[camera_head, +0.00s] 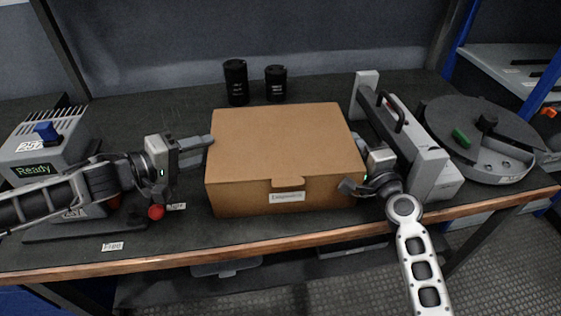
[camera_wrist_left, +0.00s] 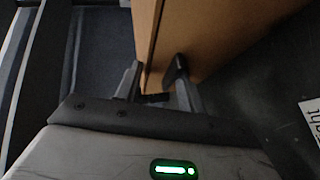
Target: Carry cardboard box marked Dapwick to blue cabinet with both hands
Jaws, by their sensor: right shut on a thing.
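The cardboard box (camera_head: 285,140) is closed and sits on the dark workbench, a small label on its front too small to read surely. My left gripper (camera_head: 205,148) is at the box's left side with its fingers apart. In the left wrist view, the box (camera_wrist_left: 215,35) fills the upper right and its edge shows between or just beyond the open fingertips (camera_wrist_left: 155,85); contact is unclear. My right gripper (camera_head: 357,165) is shut on the box at its right side, the fingers partly hidden. I cannot identify a blue cabinet for certain.
Two black cylinders (camera_head: 236,82) stand behind the box. A grey device with a handle (camera_head: 410,130) is close on the right, with a round grey tray (camera_head: 480,138) beyond. A device with a "Ready" screen (camera_head: 40,150) stands at left. The bench's front edge (camera_head: 300,238) is near.

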